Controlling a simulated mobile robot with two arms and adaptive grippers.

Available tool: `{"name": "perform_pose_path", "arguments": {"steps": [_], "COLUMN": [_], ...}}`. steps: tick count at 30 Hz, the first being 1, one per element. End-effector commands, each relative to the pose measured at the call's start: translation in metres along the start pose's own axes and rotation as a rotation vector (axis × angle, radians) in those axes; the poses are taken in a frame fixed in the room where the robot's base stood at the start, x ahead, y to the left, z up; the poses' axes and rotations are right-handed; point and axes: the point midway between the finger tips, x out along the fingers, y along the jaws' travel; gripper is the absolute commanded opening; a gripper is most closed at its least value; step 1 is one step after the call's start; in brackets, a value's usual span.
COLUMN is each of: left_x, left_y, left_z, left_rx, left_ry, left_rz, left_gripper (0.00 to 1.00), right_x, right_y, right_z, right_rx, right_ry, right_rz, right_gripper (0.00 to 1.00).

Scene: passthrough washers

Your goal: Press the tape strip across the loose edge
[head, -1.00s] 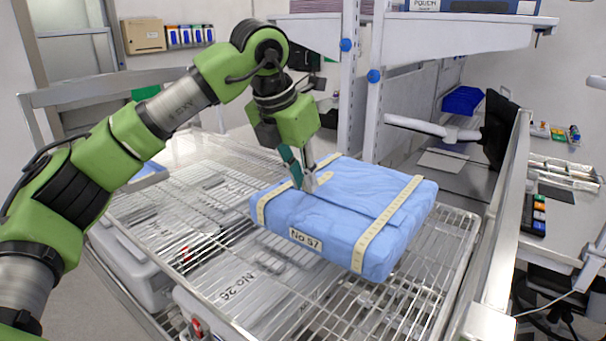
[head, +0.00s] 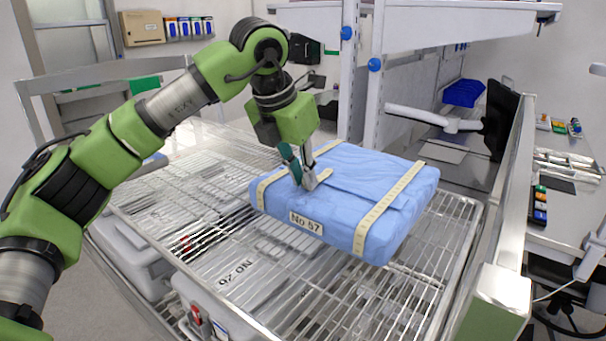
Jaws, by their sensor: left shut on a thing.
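A blue wrapped pack (head: 340,207) labelled "No 57" lies on the wire rack. Two long cream tape bands cross it, one at the left (head: 264,194) and one at the right (head: 388,207). A flap edge runs across its top between them. A short cream tape strip (head: 325,174) shows beside the fingers on the left part of the top. My left gripper (head: 304,183) points down there, its fingers shut on the strip and low at the pack's top. The fingers hide part of the strip, and I cannot tell how much of it touches the wrap. My right gripper is out of view.
The wire rack (head: 420,290) is free in front of and right of the pack. Flat clear-wrapped packs (head: 185,205) lie to the left. Grey bins (head: 215,310) stand below. White shelf posts (head: 376,100) rise behind, and a metal rail (head: 508,210) borders the right.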

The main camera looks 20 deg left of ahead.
Motion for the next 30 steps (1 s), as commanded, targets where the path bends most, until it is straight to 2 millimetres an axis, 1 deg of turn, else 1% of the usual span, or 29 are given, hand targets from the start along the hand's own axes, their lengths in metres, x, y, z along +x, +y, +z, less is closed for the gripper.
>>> {"name": "perform_pose_path", "arguments": {"steps": [30], "left_x": [0.0066], "left_y": [0.0000], "left_z": [-0.0031], "left_rx": [0.000], "left_ry": [0.003], "left_rz": [0.000], "left_gripper": [0.06], "right_x": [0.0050], "right_y": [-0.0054], "right_z": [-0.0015], "right_rx": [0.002], "right_ry": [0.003], "right_rz": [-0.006], "right_gripper": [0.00]}}
